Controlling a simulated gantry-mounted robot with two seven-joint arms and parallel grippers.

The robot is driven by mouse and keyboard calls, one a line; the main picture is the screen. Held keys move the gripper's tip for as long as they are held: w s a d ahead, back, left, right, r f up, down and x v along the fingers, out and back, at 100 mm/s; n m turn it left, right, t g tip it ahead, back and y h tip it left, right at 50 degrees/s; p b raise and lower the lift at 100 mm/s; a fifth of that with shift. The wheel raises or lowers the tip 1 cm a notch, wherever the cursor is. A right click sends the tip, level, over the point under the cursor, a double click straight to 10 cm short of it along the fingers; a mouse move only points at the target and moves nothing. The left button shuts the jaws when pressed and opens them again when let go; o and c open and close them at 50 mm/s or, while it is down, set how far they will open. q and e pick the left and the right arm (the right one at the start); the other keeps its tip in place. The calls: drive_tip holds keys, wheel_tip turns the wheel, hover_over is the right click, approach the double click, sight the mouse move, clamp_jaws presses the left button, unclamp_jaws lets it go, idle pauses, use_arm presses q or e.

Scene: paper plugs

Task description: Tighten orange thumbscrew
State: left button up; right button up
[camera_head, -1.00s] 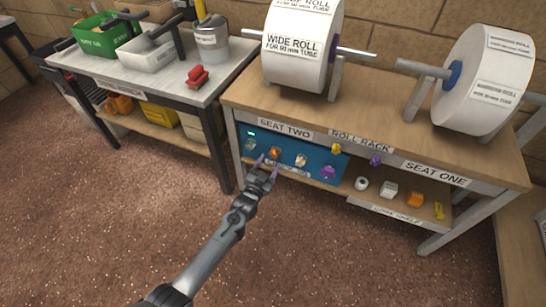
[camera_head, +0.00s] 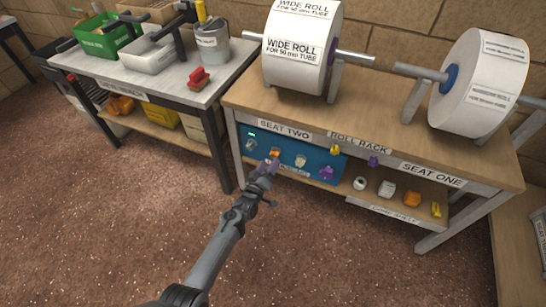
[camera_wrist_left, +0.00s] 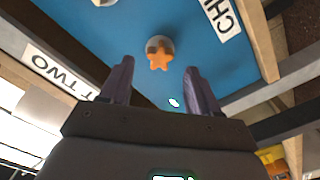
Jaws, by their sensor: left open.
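The orange thumbscrew (camera_head: 275,153) is a star-shaped knob on a blue panel (camera_head: 318,166) under the front edge of the roll rack. In the left wrist view the orange thumbscrew (camera_wrist_left: 159,57) is just beyond and between my two purple fingertips. My left gripper (camera_head: 266,165) is open and in front of the panel; it also shows in the left wrist view (camera_wrist_left: 158,75), with nothing between its fingers. In the head view the gripper sits just below and beside the thumbscrew. My right gripper is not in view.
The panel also carries a pale knob (camera_head: 300,161), a purple knob (camera_head: 326,173) and a green light (camera_head: 251,134). A lower shelf holds several small parts, including an orange one (camera_head: 412,199). A wide roll (camera_head: 300,50) stands above. The floor in front is clear.

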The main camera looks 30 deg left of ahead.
sight(273, 156)
use_arm(q)
drive_tip(key=shift+w+a+f+b, duration=0.1)
drive_tip(key=shift+w+a+b, duration=0.05)
drive_tip(key=shift+w+b, duration=0.75)
drive_tip(key=shift+w+a+b, duration=0.1)
drive_tip(key=shift+w+b, duration=0.2)
drive_tip(key=shift+w, duration=0.8)
drive_tip(key=c, duration=1)
